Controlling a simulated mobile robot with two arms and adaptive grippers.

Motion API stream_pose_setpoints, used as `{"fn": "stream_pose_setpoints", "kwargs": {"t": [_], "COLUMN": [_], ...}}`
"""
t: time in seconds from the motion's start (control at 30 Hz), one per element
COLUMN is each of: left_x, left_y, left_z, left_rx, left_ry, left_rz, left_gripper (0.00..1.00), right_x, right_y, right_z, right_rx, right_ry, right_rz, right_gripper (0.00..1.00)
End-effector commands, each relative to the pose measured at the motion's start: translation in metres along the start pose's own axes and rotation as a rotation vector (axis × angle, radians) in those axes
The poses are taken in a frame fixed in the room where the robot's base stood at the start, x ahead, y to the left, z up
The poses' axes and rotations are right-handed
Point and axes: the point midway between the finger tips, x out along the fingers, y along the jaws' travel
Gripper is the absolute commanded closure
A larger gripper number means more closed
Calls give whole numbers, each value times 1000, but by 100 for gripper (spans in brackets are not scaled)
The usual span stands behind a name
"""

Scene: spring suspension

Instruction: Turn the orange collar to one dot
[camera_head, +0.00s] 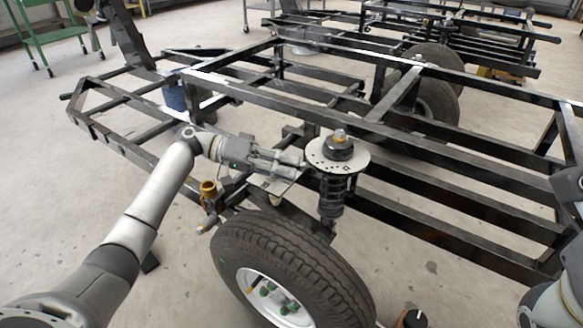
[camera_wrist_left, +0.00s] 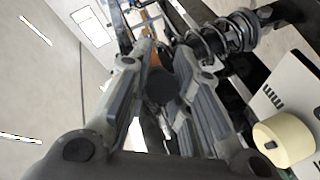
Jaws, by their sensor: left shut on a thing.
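The strut (camera_head: 332,195) stands upright beside the tire, with a pale round plate (camera_head: 322,162) near its top. My left gripper (camera_head: 298,163) reaches in from the left at the plate's left edge. In the left wrist view its fingers (camera_wrist_left: 155,100) are closed around a dark round-ended thing (camera_wrist_left: 160,85). An orange part (camera_wrist_left: 152,58) shows just beyond it. The spring (camera_wrist_left: 220,35) is to the right. The dots cannot be made out. My right gripper is out of view.
A black tube frame (camera_head: 440,155) surrounds the strut. The tire (camera_head: 280,255) is below. A brass-coloured fitting (camera_head: 208,188) is under my left wrist. A pale marked plate (camera_wrist_left: 268,105) and cream cylinder (camera_wrist_left: 285,138) are close by at right in the wrist view.

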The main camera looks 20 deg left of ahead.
Motion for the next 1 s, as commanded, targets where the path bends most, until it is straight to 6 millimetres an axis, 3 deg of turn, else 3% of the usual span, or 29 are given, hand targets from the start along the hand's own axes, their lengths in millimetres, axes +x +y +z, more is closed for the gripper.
{"fn": "stream_pose_setpoints", "kwargs": {"t": [0.2, 0.23, 0.4, 0.77, 1.0], "left_x": [-1, -1, 0, -4, -42], "left_y": [0, 0, 0, 0, -1], "left_z": [-1, -1, -1, -1, -1], "left_rx": [1, 1, 0, 0, -1], "left_ry": [2, 2, 2, 2, 4], "left_rz": [-3, -3, -3, -2, -5], "left_gripper": [100, 80, 59, 59, 59], "right_x": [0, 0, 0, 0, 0], "right_y": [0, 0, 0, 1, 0], "right_z": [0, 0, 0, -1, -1], "right_rx": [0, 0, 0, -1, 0], "right_ry": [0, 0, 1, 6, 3], "right_rz": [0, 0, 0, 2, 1], "right_gripper": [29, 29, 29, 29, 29]}}
